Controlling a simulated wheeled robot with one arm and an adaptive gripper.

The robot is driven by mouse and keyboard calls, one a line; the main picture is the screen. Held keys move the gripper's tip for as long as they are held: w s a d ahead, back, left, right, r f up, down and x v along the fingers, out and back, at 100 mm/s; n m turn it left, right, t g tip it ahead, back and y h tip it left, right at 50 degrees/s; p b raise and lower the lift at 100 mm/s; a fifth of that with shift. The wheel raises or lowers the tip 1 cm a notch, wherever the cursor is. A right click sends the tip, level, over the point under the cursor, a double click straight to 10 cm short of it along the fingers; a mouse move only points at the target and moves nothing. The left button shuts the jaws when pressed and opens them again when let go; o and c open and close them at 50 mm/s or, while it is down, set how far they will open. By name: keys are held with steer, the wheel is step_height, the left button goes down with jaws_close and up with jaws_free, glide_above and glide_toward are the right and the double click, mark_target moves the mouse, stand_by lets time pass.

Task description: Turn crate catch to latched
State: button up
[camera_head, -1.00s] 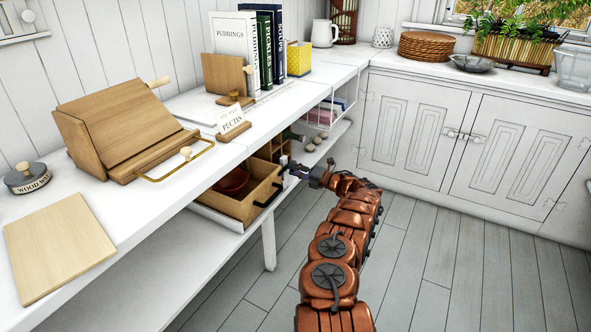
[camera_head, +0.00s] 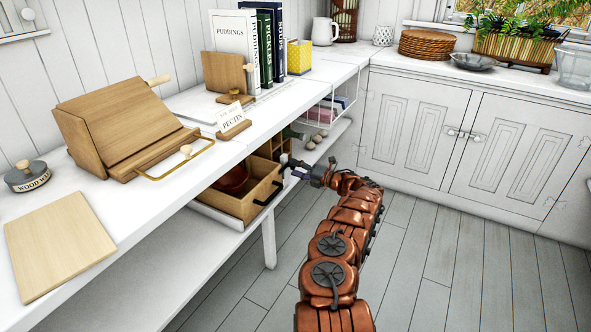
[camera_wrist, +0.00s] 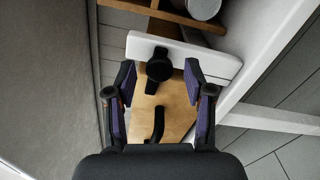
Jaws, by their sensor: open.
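The crate (camera_head: 238,207) is a light wooden box under the white worktop, with a reddish-brown bowl (camera_head: 232,180) inside. Its black handle (camera_head: 267,193) also shows in the wrist view (camera_wrist: 157,124). The crate catch (camera_wrist: 159,67) is a black round knob with a short arm pointing down in the wrist view. It sits where a white rail meets the wooden front. My gripper (camera_wrist: 161,82) is open, one finger on each side of the catch, with visible gaps. In the head view my gripper (camera_head: 292,168) is at the crate's upper right corner, hiding the catch's detail.
The white worktop (camera_head: 110,200) overhangs the crate. A wooden slanted box (camera_head: 125,130) and a label stand (camera_head: 233,128) are on it. A white table leg (camera_head: 269,243) stands below, right of the crate. The grey floor (camera_head: 440,260) to the right is clear.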

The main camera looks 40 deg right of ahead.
steer(key=v, duration=1.1)
steer(key=shift+s, duration=0.2)
